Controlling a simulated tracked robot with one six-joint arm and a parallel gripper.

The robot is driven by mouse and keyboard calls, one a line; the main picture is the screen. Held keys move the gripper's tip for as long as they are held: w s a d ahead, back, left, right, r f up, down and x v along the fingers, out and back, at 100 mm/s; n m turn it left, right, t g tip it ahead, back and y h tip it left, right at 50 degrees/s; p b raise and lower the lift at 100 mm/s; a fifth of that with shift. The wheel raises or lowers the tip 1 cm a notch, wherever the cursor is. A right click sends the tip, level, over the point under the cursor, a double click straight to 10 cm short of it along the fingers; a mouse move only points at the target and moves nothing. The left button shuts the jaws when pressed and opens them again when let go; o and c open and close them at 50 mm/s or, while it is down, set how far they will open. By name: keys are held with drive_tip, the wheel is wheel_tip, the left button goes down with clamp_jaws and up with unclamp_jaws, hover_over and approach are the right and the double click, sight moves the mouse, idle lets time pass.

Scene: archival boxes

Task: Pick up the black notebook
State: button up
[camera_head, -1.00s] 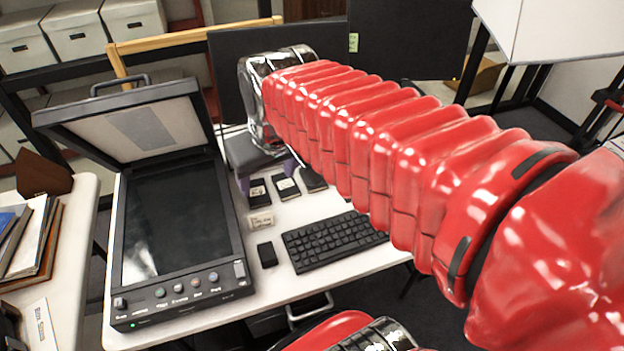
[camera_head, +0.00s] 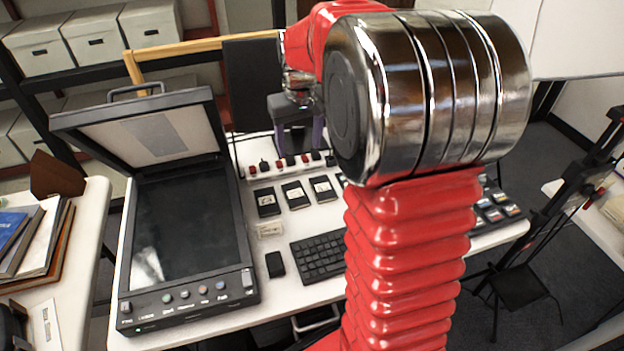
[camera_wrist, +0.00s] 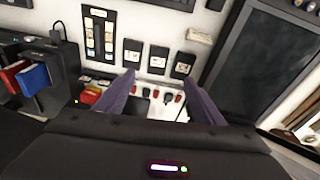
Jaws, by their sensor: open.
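Several small flat black items with pale labels lie in a row on the white desk. Three of them, a left one (camera_head: 268,202), a middle one (camera_head: 295,194) and a right one (camera_head: 323,188), show clearly in the head view. I cannot tell whether any of them is the black notebook. Similar items show in the wrist view, one (camera_wrist: 158,57) beyond my fingertips. My gripper (camera_head: 299,138) is above the back of the desk, behind this row. Its purple fingers are apart with nothing between them, as the wrist view (camera_wrist: 160,97) also shows. My arm hides part of the desk.
A black scanner (camera_head: 190,220) with its lid raised fills the left of the desk. A keyboard (camera_head: 318,257), a small black block (camera_head: 275,264) and a pale block (camera_head: 270,230) lie in front. Small red and black pieces (camera_head: 279,166) line the back.

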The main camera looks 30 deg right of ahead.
drive_tip(key=w+d+f+g, duration=0.1)
drive_tip(key=w+d+f, duration=0.4)
drive_tip(key=d+f, duration=0.6)
drive_tip(key=shift+w+d+f+m+g+y, duration=0.3)
drive_tip(key=shift+w+d+f+m+g, duration=0.1)
drive_tip(key=shift+f, duration=0.2)
drive_tip(key=shift+a, duration=0.1)
hover_over(323, 187)
wheel_tip(323, 187, down, 9)
drive_tip(key=shift+r, duration=0.2)
drive_tip(key=shift+f, duration=0.1)
drive_tip(key=shift+f, duration=2.5)
drive_tip(key=shift+c, duration=0.5)
drive_tip(key=c, duration=0.7)
